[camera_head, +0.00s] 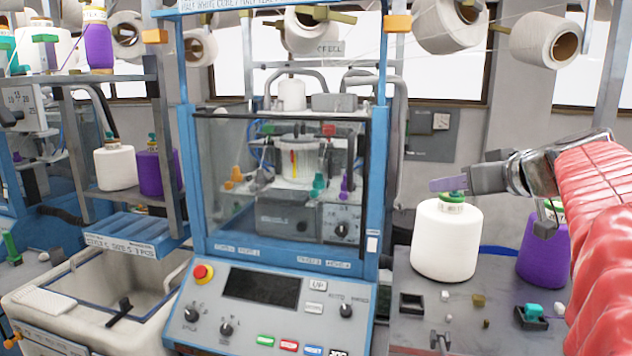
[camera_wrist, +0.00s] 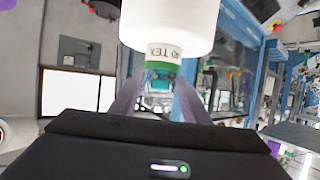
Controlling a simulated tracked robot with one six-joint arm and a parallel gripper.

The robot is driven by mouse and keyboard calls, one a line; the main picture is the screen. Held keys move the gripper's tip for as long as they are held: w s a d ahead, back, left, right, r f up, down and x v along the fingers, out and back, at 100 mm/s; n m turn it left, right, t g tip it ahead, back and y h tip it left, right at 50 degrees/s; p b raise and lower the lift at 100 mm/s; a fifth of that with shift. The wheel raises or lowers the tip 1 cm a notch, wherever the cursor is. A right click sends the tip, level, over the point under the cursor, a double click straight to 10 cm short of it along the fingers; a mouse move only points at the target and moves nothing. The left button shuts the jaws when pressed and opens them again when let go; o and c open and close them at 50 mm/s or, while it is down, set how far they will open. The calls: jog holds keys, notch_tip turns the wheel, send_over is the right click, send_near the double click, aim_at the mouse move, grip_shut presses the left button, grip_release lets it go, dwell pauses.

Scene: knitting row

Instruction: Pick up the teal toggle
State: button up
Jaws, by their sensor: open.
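A small teal piece (camera_head: 534,310) that looks like the teal toggle sits in or at a small black holder on the right bench. Other teal pieces (camera_head: 319,186) show behind the machine's clear window. My gripper (camera_head: 436,185) is open and level, just over the top of a white yarn cone (camera_head: 446,242). In the wrist view the cone (camera_wrist: 168,22) appears upside down. Its green and teal top (camera_wrist: 162,80) lies between the two fingers of my gripper (camera_wrist: 158,92); contact cannot be told. The teal piece in the holder cannot be made out in the wrist view.
A purple cone (camera_head: 541,255) stands right of the white one, partly behind my arm. Small loose bits and an empty black holder (camera_head: 411,303) lie on the bench. The blue-framed machine (camera_head: 380,150) with its control panel (camera_head: 265,310) stands to the left.

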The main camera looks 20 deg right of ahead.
jog(key=shift+c, duration=0.2)
dwell(0.3)
jog(key=c, duration=0.9)
